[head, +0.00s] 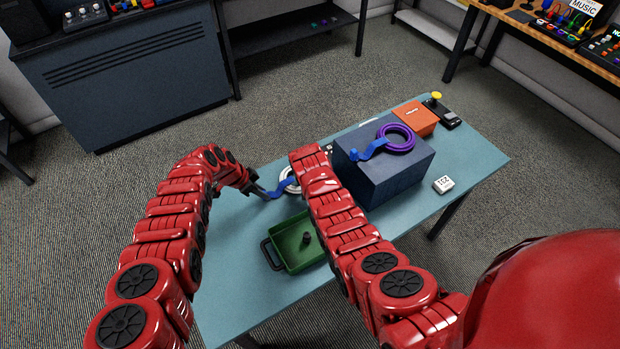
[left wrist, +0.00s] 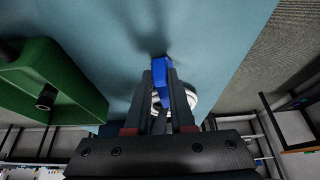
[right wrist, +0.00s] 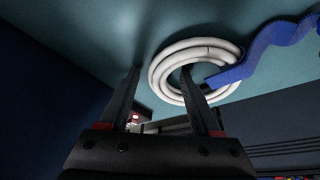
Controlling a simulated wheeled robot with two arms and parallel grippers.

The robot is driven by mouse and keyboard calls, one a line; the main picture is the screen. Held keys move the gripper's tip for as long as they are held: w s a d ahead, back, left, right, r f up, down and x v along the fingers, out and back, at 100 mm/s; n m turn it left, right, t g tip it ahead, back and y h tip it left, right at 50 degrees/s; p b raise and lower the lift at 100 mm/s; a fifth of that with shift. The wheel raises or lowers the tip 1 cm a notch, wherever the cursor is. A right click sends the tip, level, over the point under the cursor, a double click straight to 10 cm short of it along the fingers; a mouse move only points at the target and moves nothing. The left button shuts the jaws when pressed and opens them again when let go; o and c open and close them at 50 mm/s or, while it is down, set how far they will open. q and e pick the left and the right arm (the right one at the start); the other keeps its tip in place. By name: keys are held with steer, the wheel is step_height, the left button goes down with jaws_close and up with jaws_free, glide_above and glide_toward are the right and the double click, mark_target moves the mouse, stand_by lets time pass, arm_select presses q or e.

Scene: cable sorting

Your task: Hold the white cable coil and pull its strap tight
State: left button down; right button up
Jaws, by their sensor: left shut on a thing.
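The white cable coil (head: 289,186) lies on the blue-green table, partly hidden by my right arm in the head view. It shows clearly in the right wrist view (right wrist: 163,75). Its blue strap (head: 277,190) stretches out to the left. My left gripper (head: 260,190) is shut on the strap's free end, which also shows between its fingers in the left wrist view (left wrist: 161,78). My right gripper (right wrist: 162,70) is open at the coil, one fingertip outside the ring and the other over its hole. Whether they touch it, I cannot tell.
A green tray (head: 273,252) with a dark post stands in front of the coil. A dark blue box (head: 400,178) to the right carries a purple coil (head: 397,148) with a blue strap. An orange box (head: 415,118) and a yellow-knobbed joystick (head: 440,108) stand behind it.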

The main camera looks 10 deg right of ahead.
jaws_close()
arm_select(q)
steer(key=shift+s+a, duration=0.15)
steer(key=shift+a, duration=0.3)
stand_by(0.3)
steer(key=shift+a, duration=0.2)
steer(key=shift+s+a, duration=0.4)
steer(key=shift+a, duration=0.45)
arm_select(e)
steer(key=shift+d, duration=0.1)
arm_select(q)
steer(key=shift+s+a, duration=0.1)
steer(key=shift+a, duration=0.15)
steer(key=c, duration=0.7)
jaws_free()
